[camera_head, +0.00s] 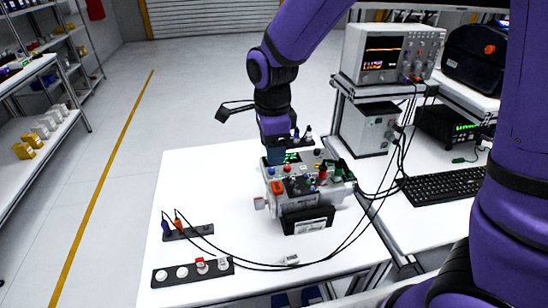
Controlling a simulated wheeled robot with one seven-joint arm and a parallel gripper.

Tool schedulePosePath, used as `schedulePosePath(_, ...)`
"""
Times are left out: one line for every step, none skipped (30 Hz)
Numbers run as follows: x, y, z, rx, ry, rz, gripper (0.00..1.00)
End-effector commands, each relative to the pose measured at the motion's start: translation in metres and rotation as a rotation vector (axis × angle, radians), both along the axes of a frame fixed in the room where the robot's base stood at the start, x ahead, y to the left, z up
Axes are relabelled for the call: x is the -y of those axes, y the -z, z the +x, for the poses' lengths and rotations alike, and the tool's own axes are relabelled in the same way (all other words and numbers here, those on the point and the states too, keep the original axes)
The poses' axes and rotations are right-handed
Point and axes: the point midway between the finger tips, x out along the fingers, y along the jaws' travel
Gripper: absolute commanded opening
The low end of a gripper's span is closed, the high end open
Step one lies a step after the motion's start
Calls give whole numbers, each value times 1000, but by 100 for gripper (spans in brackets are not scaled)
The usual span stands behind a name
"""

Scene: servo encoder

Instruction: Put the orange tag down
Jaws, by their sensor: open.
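A small orange piece (277,187), which looks like the orange tag, shows at the front left corner of the grey servo device (300,204). I cannot tell whether it lies on the device or is fixed to it. My gripper (276,152) points down over the back left part of the device, behind the orange piece and apart from it in the picture. It is open, and I see nothing held in it. The fingertips are small and hard to separate from the device's top.
Coloured knobs crowd the device top. A dark probe holder (188,233) and a dark strip with round pegs (193,272) lie at left on the white table (200,172). Black cables run across the front. An oscilloscope (392,53) and keyboard (446,187) stand right. The table's left rear is clear.

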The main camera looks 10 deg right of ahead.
Motion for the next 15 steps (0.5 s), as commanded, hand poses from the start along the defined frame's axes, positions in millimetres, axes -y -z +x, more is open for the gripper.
schedulePosePath(0,-2,0,1,0,0,60)
schedulePosePath(0,-3,0,1,0,0,60)
schedulePosePath(0,-4,0,0,0,0,60)
schedulePosePath(0,-4,0,0,0,0,60)
schedulePosePath(0,-4,0,0,0,0,60)
schedulePosePath(0,-4,0,0,0,0,60)
schedulePosePath(1,-5,0,0,-2,0,60)
schedulePosePath(1,-6,0,2,-5,1,60)
schedulePosePath(4,-9,-1,6,-16,3,60)
schedulePosePath(6,-12,-1,10,-30,6,60)
schedulePosePath(10,-17,-2,17,-47,9,60)
schedulePosePath(16,-24,-4,26,-80,15,60)
schedulePosePath(21,-31,-6,36,-110,19,60)
schedulePosePath(28,-38,-8,48,-145,23,60)
schedulePosePath(37,-49,-11,65,-198,28,60)
